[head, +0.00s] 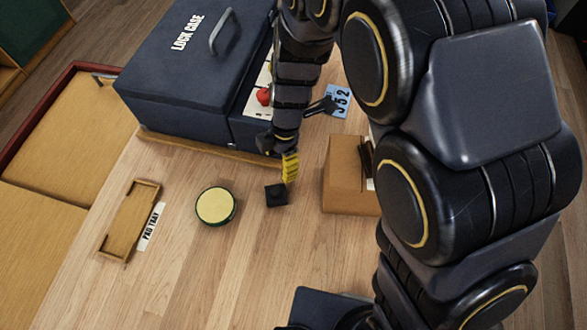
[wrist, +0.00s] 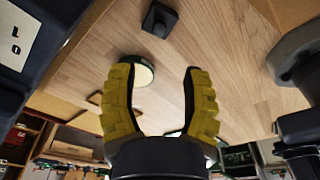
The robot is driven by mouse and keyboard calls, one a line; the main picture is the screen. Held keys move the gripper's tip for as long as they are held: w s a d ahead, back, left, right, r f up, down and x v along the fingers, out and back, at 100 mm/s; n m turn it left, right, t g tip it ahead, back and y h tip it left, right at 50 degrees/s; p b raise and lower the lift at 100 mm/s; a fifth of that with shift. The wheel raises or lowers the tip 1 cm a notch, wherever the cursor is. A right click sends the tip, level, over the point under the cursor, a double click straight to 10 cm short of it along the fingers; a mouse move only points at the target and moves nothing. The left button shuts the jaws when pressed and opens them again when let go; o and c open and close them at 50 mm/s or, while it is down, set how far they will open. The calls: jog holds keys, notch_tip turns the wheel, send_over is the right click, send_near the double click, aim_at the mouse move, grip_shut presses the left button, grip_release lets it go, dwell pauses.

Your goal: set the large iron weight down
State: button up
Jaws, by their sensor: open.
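A small black block with a knob on top, which looks like the iron weight (head: 276,195), sits upright on the wooden table. It also shows at the top of the wrist view (wrist: 160,20), beyond the fingertips. My gripper (head: 290,168) has yellow ribbed fingers and is just behind the weight in the head view, apart from it. In the wrist view my gripper (wrist: 157,72) is open, with nothing between its fingers. A round cream-topped pad with a green rim (head: 216,206) lies left of the weight.
A dark lock case (head: 190,70) stands at the back left. A wooden pad tray (head: 130,222) lies at the left beside its label. A cardboard-brown box (head: 345,180) stands right of the weight. A blue number card (head: 341,100) lies behind.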

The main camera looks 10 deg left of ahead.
jog(key=shift+r, duration=0.1)
jog(key=s+d+r+m, duration=0.3)
jog(key=d+r+m, duration=0.7)
jog(key=m, duration=0.1)
jog(key=s+d+r+m+h, duration=0.1)
jog(key=s+d+r+m, duration=0.5)
jog(key=s+d+m, duration=0.4)
jog(key=s+m, duration=0.1)
jog(key=m, duration=0.5)
jog(key=shift+s+d+r, duration=0.2)
jog(key=shift+s+d, duration=0.1)
